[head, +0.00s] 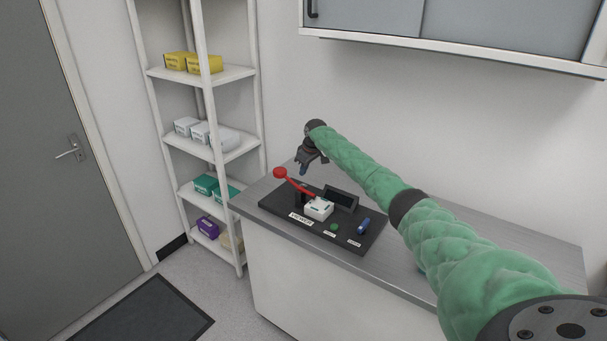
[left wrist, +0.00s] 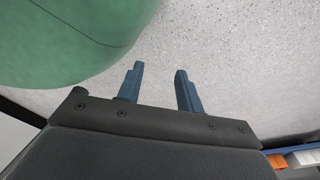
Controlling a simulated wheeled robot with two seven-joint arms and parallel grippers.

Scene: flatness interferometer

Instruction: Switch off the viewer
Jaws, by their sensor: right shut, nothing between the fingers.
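The viewer's dark base plate (head: 280,208) lies on the grey counter in the head view. On it are a red lever with a round red knob (head: 280,173), a white block (head: 319,209), a dark screen-like box (head: 341,198), a green button (head: 334,227) and a blue switch-like part (head: 363,226). A label on the front edge seems to read VIEWER. My right gripper (head: 302,170) is shut and empty, just above and behind the lever. Whether it touches anything cannot be told. My left gripper (left wrist: 158,90) is open and empty above the speckled floor in the left wrist view.
The counter (head: 490,235) is clear to the right, partly hidden by my right arm. A white shelf rack (head: 215,80) with several boxes stands at the left. A wall cabinet (head: 460,30) hangs above. A dark mat (head: 145,312) lies before the grey door (head: 50,180).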

